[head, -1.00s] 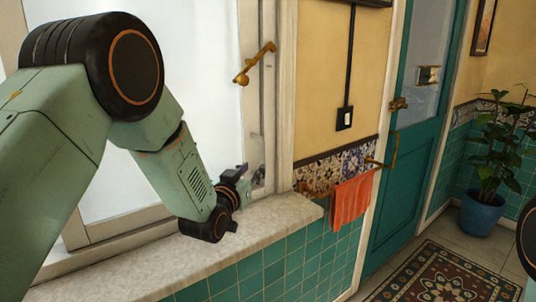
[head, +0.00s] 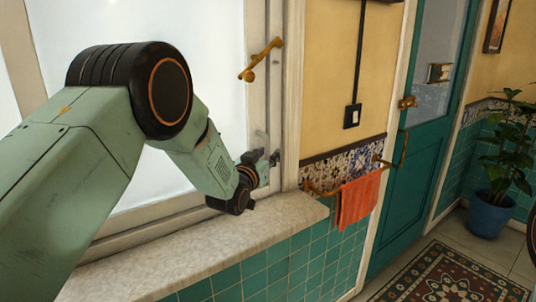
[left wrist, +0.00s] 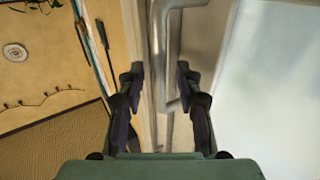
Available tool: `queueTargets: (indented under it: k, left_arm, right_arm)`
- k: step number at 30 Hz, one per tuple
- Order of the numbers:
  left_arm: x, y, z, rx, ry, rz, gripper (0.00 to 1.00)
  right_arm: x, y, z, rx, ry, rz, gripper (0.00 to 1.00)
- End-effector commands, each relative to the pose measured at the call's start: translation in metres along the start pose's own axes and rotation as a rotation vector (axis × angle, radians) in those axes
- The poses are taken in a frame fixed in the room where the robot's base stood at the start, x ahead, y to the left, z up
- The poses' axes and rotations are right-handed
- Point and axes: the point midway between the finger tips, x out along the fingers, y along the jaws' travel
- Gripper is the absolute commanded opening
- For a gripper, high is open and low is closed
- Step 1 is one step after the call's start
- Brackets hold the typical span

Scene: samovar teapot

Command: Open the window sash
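The window sash (head: 150,80) is a pale framed pane on the left of the head view. It looks flush with its frame, though my arm covers part of it. A brass lever handle (head: 262,60) sits high on its right side. Contact cannot be told. My right gripper is out of view.
The stone sill (head: 215,240) runs below the window over green tiles. An orange towel (head: 357,200) hangs on a brass rail right of the sill. Further right are a teal door (head: 410,180), a patterned rug (head: 450,282) and a potted plant (head: 488,212).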

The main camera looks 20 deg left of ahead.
Motion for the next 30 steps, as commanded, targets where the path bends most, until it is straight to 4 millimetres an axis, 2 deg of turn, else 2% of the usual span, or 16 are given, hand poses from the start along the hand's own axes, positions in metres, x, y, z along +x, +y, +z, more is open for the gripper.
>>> queueTargets:
  k: [4, 13, 25, 30]
  left_arm:
    - [0.0074, 0.0001, -0.0001, 0.000, 0.000, 0.000, 0.35]
    - [0.0101, 0.0000, 0.0000, 0.000, 0.000, 0.000, 0.34]
    - [0.0098, 0.0001, -0.0001, 0.000, 0.000, 0.000, 0.00]
    - [0.0098, 0.0001, -0.0005, 0.000, 0.001, 0.000, 0.00]
  right_arm:
    - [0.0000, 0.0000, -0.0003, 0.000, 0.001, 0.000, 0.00]
    - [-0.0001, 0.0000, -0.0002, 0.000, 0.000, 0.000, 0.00]
    - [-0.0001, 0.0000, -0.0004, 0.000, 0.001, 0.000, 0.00]
    - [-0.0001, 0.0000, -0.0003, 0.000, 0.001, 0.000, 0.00]
